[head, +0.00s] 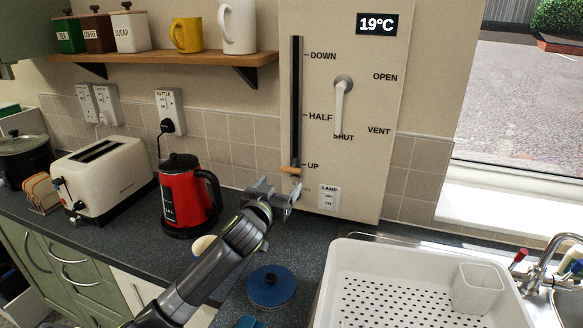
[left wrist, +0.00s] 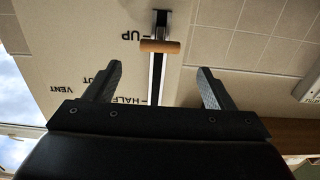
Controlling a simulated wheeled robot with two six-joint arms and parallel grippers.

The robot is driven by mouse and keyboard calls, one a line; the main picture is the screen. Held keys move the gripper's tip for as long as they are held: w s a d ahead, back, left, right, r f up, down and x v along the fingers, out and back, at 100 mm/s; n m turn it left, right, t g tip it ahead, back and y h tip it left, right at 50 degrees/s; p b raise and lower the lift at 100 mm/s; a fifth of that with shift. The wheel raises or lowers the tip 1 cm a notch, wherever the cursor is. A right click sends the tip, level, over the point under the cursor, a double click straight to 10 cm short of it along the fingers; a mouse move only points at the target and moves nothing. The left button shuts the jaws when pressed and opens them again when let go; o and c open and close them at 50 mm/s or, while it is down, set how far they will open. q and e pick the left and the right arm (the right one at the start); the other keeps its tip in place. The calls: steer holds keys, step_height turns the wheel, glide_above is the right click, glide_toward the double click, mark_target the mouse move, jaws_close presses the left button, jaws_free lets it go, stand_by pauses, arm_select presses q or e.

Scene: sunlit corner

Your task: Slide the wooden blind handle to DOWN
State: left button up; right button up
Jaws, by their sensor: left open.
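DOWN is marked near the top of the slot and HALF in between. In the left wrist view, which is upside down, the wooden handle (left wrist: 160,46) lies across the slot beyond the fingertips. My left gripper (head: 280,187) is open and empty, just below the handle and in front of the panel; its two fingers (left wrist: 160,71) are spread wide. My right gripper is not in view.
The beige panel (head: 360,200) also carries a grey lever (head: 341,100), a 19°C display (head: 377,24) and a lamp switch (head: 328,197). A red kettle (head: 184,200) and a toaster (head: 103,178) stand to the left. A white drying rack (head: 400,255) is at lower right.

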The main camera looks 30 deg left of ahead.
mark_target(290, 170)
arm_select(q)
steer(key=p+x, duration=0.1)
steer(key=x, duration=0.7)
steer(key=shift+r+p, duration=0.1)
steer(key=shift+p, duration=0.25)
steer(key=shift+x, duration=0.85)
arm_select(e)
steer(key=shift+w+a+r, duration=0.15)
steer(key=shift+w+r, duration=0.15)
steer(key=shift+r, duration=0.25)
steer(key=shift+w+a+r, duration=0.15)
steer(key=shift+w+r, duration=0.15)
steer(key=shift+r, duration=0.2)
arm_select(q)
steer(key=shift+d, duration=0.1)
